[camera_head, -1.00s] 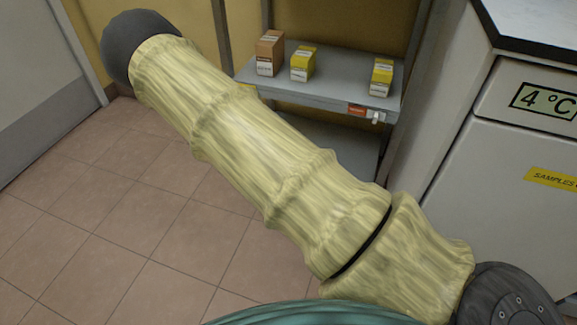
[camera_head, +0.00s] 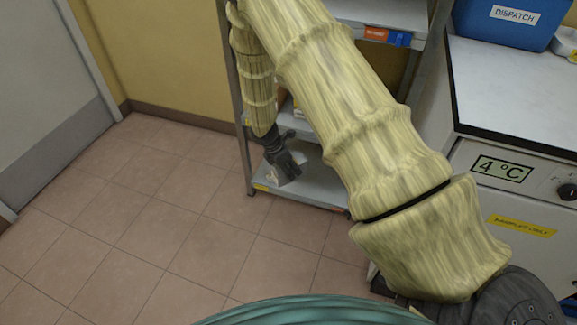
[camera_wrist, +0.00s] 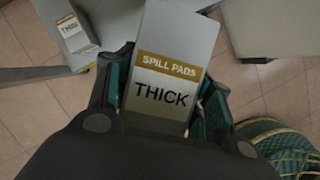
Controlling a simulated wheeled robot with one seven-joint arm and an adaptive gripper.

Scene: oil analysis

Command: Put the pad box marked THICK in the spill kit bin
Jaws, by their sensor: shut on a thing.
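A grey pad box with a tan band reading SPILL PADS and the word THICK (camera_wrist: 163,95) is held between the fingers of my gripper (camera_wrist: 168,84) in the wrist view. In the head view my gripper (camera_head: 286,163) hangs at the front of the low shelf (camera_head: 322,187), with the grey box (camera_head: 291,173) small and partly covered by the fingers. Another grey box (camera_wrist: 68,33) with a tan band lies at the upper left of the wrist view, its word too small to read surely. I see no bin marked spill kit.
A metal shelf rack (camera_head: 241,130) stands by the yellow wall, partly hidden behind my arm. A blue DISPATCH bin (camera_head: 508,22) stands on the 4 °C fridge (camera_head: 500,95) at the right. The tiled floor (camera_head: 150,215) at left is clear.

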